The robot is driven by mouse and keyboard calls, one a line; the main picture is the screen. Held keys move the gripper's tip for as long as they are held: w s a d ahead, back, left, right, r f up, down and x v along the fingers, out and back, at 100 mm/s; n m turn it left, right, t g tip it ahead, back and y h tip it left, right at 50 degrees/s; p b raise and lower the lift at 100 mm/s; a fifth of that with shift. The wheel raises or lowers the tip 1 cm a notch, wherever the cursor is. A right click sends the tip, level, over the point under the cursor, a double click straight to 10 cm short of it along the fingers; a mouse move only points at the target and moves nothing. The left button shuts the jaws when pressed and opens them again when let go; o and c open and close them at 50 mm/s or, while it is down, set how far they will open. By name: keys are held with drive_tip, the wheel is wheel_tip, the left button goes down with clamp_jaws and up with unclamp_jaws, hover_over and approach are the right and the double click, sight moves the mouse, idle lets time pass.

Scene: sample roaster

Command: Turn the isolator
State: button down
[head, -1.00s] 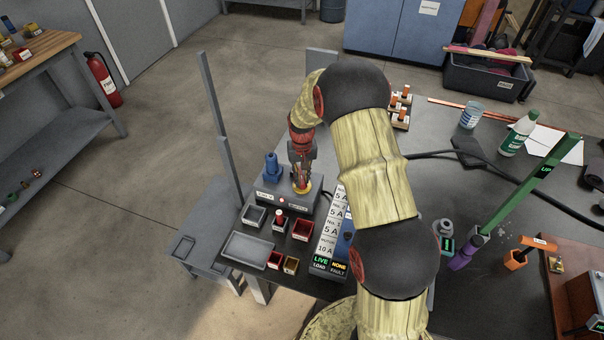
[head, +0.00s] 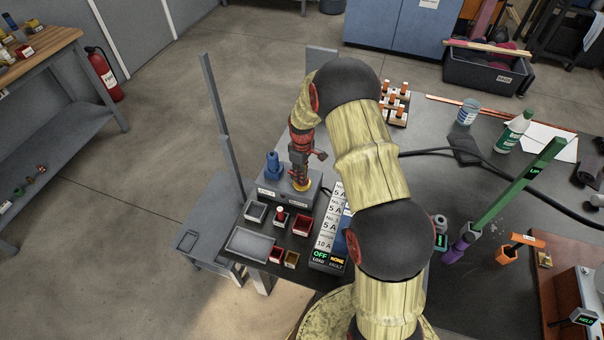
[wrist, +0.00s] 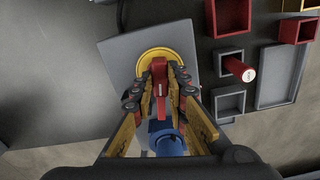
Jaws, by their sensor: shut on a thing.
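The isolator is a grey box (head: 313,190) on the near left part of the dark table, with a yellow disc (wrist: 172,58) and a red handle (wrist: 159,72) on top. My gripper (wrist: 160,78) is shut on the red handle, a finger on each side of it. In the head view my gripper (head: 301,182) points down at the yellow disc, and it hides most of the handle. A display (head: 328,260) on the panel in front reads OFF for load and NONE for fault.
A blue part (head: 273,163) stands on the box beside my gripper. Small grey, red and brown trays (head: 248,243) lie in front. A grey upright post (head: 212,95) rises behind at left. A green lever (head: 520,185) stands at right.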

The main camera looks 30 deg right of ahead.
drive_tip(key=shift+n, duration=0.9)
drive_tip(key=shift+w, duration=0.1)
drive_tip(key=c, duration=1.9)
unclamp_jaws()
drive_tip(key=shift+o, duration=0.7)
drive_tip(key=shift+r, duration=0.1)
wheel_tip(320, 180, up, 12)
